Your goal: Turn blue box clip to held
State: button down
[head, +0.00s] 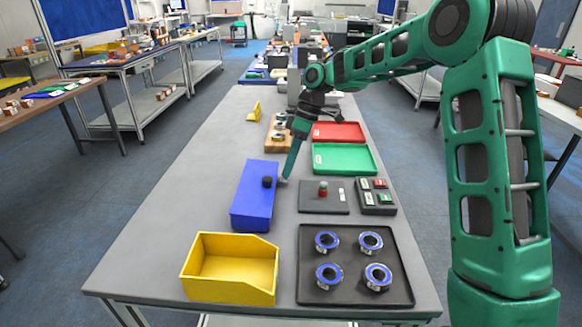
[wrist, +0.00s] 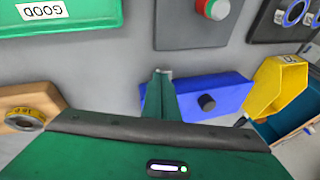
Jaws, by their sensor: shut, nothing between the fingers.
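The blue box (head: 254,200) lies on the grey table, left of the dark plate. In the wrist view the blue box (wrist: 232,92) and the knob (wrist: 207,102) lie right of my fingers. My gripper (head: 287,176) points down with its fingers together and empty, close to the box's right side and the knob. In the wrist view its fingertips (wrist: 162,74) are beside the box's end. I cannot tell whether they touch it. No position mark on the knob is readable.
A yellow bin (head: 231,266) stands in front of the box. A black tray (head: 345,292) holds several blue-rimmed rings. A plate with a red button (head: 323,190), a green tray (head: 345,160) and a red tray (head: 339,133) lie to the right. Table left of the box is clear.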

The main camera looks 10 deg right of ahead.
jog(key=shift+w+d+f, duration=0.1)
jog(key=shift+w+f, duration=0.1)
jog(key=shift+f, duration=0.15)
dwell(0.3)
jog(key=shift+s, duration=0.2)
jog(key=shift+s+a+f, duration=0.25)
jog(key=shift+s, duration=0.35)
jog(key=r, duration=0.4)
jog(key=shift+w+a+r, duration=0.1)
jog(key=shift+w+r, duration=0.1)
jog(key=shift+r, duration=0.15)
jog(key=w+d+f+v, duration=0.1)
jog(key=w+v, duration=0.1)
jog(key=v, duration=0.7)
jog(key=s+d+m+h, duration=0.2)
jog(key=s+d+m, duration=0.5)
jog(key=s+d, duration=0.3)
jog(key=s+d+f+m, duration=0.3)
jog(key=s+d+m, duration=0.1)
jog(key=s, duration=0.6)
jog(key=s+d+f+m+t+h, duration=0.1)
jog(key=s+d+f+m, duration=0.2)
jog(key=s, duration=0.8)
jog(key=s+d+f+m+t+h, duration=0.1)
jog(key=s+d+f+m, duration=0.2)
jog(key=s+d+m, duration=0.3)
jog(key=s+d, duration=0.1)
jog(key=s, duration=0.4)
jog(key=shift+s+d, duration=0.25)
jog(key=shift+d, duration=0.1)
